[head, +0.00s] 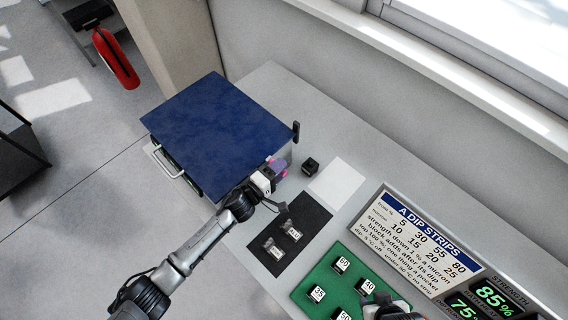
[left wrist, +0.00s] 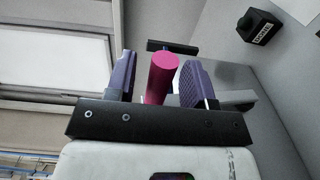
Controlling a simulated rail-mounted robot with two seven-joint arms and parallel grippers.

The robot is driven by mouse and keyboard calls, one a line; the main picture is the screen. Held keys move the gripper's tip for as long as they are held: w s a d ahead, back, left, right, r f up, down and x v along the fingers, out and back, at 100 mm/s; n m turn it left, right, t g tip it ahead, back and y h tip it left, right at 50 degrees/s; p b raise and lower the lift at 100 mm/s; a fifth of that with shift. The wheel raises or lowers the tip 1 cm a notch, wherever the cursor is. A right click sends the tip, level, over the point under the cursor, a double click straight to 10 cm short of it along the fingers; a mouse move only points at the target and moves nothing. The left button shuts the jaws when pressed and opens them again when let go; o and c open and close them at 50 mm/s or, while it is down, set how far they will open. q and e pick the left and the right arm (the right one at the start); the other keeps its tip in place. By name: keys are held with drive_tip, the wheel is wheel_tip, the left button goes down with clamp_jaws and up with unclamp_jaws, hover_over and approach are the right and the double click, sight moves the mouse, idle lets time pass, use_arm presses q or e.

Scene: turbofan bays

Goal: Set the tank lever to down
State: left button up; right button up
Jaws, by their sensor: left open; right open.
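The tank (head: 215,130) is a box with a dark blue lid at the upper left of the bench. A magenta cylinder (left wrist: 161,78), apparently the lever's grip, stands between the purple fingers of my left gripper (left wrist: 160,70) in the left wrist view. The fingers are open, with a visible gap to the cylinder on the right side. In the head view my left gripper (head: 276,168) is at the tank's right side and hides most of the lever. My right gripper (head: 384,302) is at the bottom edge over the green tray, partly cut off; it is open.
A small black block (head: 310,165) and a white pad (head: 338,181) lie right of the tank. A black mat (head: 312,219) holds two small blocks. The green tray (head: 313,277) holds several numbered blocks. A sign (head: 428,240) and green-digit displays (head: 495,297) stand at the right.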

use_arm(q)
drive_tip(key=shift+x, duration=1.15)
drive_tip(key=shift+s, duration=0.1)
drive_tip(key=shift+c, duration=0.4)
clamp_jaws()
